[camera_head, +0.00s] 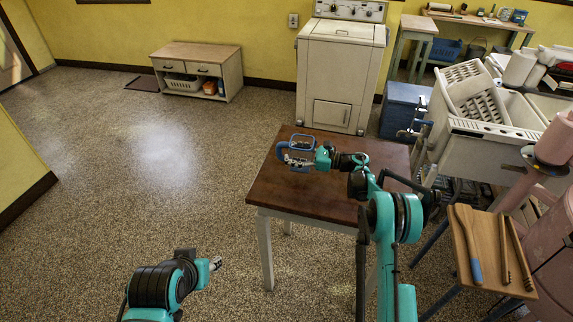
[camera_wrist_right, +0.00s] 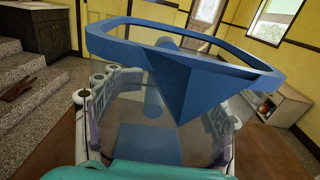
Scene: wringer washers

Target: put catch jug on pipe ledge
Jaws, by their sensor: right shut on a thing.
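The catch jug (camera_head: 301,137) is a clear jug with a blue rim, blue base and blue handle. It is at the back left of the brown table; I cannot tell whether it touches the top. My right gripper (camera_head: 299,160) is shut on it. In the right wrist view the jug's blue rim (camera_wrist_right: 185,72) is close up and upright, with a finger on each side of its clear body. My left gripper (camera_head: 216,264) is low over the floor at lower left, small and partly hidden by its arm. I cannot make out the pipe ledge for sure.
The brown table (camera_head: 290,196) is otherwise bare. A cream cabinet washer (camera_head: 340,75) stands behind it. At right are a white tub (camera_head: 482,150), a small wooden stand (camera_head: 491,268) with wooden tools, and a pink washer (camera_head: 553,225). The floor at left is open.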

